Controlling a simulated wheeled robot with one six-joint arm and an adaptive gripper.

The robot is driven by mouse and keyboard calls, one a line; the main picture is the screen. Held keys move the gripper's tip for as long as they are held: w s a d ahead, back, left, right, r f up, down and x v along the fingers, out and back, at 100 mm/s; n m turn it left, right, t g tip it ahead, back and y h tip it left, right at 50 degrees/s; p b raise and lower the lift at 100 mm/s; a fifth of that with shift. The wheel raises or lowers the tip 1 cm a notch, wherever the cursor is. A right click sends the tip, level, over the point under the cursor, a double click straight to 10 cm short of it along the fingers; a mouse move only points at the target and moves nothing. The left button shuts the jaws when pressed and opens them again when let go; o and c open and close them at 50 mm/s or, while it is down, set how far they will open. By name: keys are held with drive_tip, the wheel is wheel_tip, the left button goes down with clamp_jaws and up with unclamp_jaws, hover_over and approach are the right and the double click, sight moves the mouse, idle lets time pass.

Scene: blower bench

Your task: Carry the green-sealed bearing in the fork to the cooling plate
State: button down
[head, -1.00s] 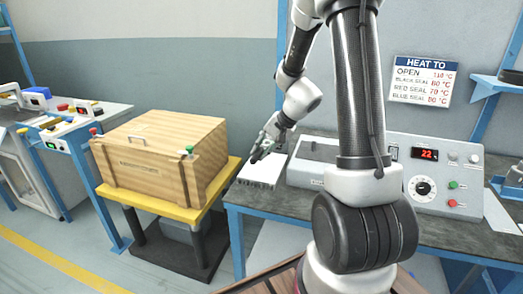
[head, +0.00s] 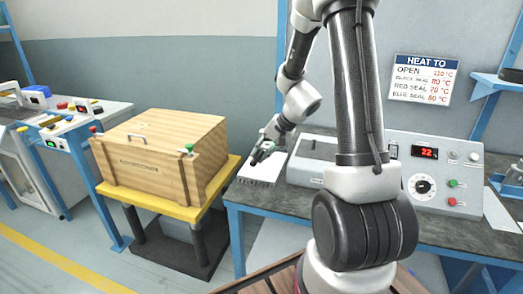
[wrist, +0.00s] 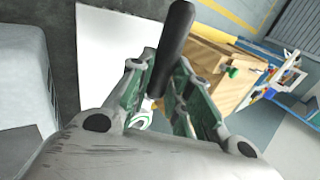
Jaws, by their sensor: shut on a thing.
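My gripper (head: 262,154) is at the left end of the bench, over the pale finned plate (head: 255,179), which looks like the cooling plate. In the wrist view my gripper (wrist: 158,88) is shut on a dark rod-like handle (wrist: 175,40), likely the fork's. The plate's white top (wrist: 108,65) shows beside and beyond the fingers. A small pale ring with a green edge (wrist: 142,119) shows between the fingers; it may be the bearing, but the fingers partly hide it. I cannot tell whether it touches the plate.
A wooden crate (head: 150,170) stands on a yellow-topped stand left of the bench. A grey heater unit (head: 435,178) with a red display reading 22 is to the right. A heating chart (head: 423,80) hangs on the wall. Another bench (head: 105,112) is at far left.

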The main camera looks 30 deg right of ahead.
drive_tip(key=shift+f, duration=1.85)
drive_tip(key=shift+f, duration=0.2)
drive_tip(key=c, duration=1.2)
unclamp_jaws()
drive_tip(key=shift+c, duration=0.2)
drive_tip(key=v, duration=1.2)
